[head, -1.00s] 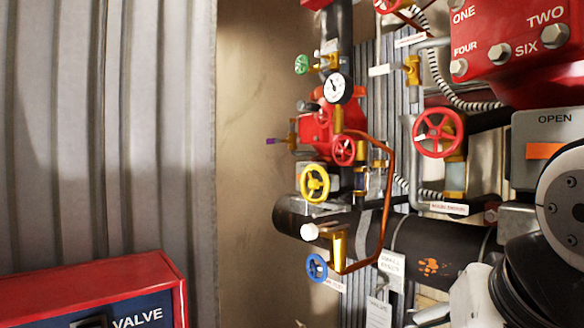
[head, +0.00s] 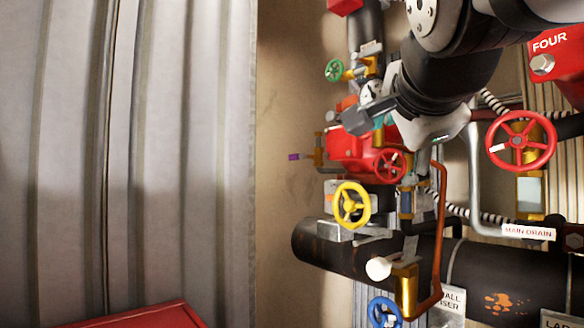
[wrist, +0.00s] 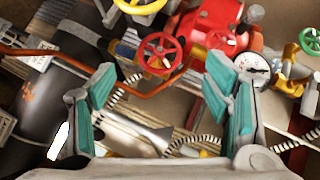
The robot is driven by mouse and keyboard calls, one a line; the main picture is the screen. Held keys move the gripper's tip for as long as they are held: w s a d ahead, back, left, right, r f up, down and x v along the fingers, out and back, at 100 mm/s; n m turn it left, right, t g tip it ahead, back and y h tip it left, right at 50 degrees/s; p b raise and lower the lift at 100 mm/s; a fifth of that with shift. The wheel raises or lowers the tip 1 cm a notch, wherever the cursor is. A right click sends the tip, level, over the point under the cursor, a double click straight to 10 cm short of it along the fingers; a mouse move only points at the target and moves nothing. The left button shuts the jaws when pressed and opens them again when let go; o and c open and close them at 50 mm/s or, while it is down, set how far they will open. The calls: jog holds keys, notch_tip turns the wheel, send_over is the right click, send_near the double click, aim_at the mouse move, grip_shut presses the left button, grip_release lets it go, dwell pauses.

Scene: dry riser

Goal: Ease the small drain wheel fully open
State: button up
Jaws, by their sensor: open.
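Several handwheels show on the pipework, and no readable label marks one as the small drain wheel. A small red wheel (head: 389,165) sits at the red valve body, left of the large red wheel (head: 521,141) by the MAIN DRAIN label. In the wrist view the small red wheel (wrist: 160,53) lies beyond and between my fingers, apart from them. A yellow wheel (head: 351,204) and a blue wheel (head: 385,312) are lower, a green one (head: 335,70) higher. My gripper (wrist: 162,80) is open and empty, with teal pads. My arm hides part of the pipework in the head view.
A pressure gauge (wrist: 252,68) is near the right finger in the wrist view.

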aim_at(388, 166)
jog(key=x, duration=0.9)
jog(key=c, duration=1.2)
